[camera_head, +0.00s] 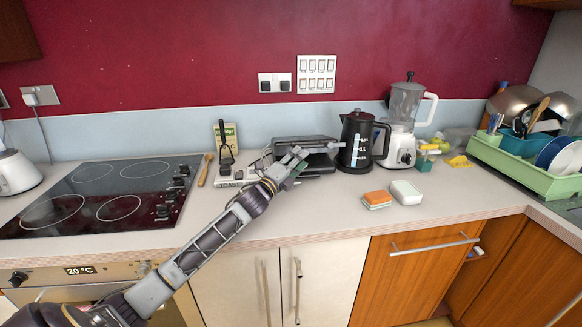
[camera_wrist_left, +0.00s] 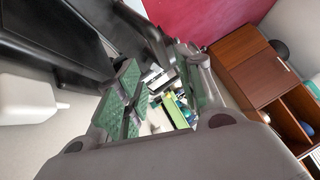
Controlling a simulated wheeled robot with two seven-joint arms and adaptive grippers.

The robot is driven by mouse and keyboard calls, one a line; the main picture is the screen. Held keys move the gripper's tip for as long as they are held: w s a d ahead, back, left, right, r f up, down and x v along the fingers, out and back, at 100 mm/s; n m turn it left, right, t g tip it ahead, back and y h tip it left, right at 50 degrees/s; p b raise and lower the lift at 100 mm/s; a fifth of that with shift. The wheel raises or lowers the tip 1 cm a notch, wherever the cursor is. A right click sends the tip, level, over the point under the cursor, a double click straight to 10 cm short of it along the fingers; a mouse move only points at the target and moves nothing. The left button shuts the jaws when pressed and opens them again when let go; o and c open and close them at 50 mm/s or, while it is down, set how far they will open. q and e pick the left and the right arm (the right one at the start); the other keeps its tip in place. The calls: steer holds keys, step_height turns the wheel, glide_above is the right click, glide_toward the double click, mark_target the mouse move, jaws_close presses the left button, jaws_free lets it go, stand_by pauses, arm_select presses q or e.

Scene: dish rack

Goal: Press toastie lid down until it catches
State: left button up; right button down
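The toastie maker (camera_head: 318,166) is a dark grey, boxy appliance against the back wall, left of the kettle. Its lid (camera_head: 305,141) looks slightly raised, with a dark gap showing at the right front. My left gripper (camera_head: 299,161) is at the front of the toastie maker and covers part of it. The gripper is open, fingers apart, with nothing seen between them. In the left wrist view, its green-padded fingers (camera_wrist_left: 160,92) are spread, with large dark surfaces close by at the upper left. I cannot tell whether a finger touches the lid. My right gripper is out of view.
A black kettle (camera_head: 357,141) stands close on the right, with a blender (camera_head: 403,120) beyond it. A sponge (camera_head: 377,199) and white box (camera_head: 406,192) lie in front. The hob (camera_head: 110,194) is left.

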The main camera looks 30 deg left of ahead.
arm_select(q)
steer(key=shift+v, duration=1.85)
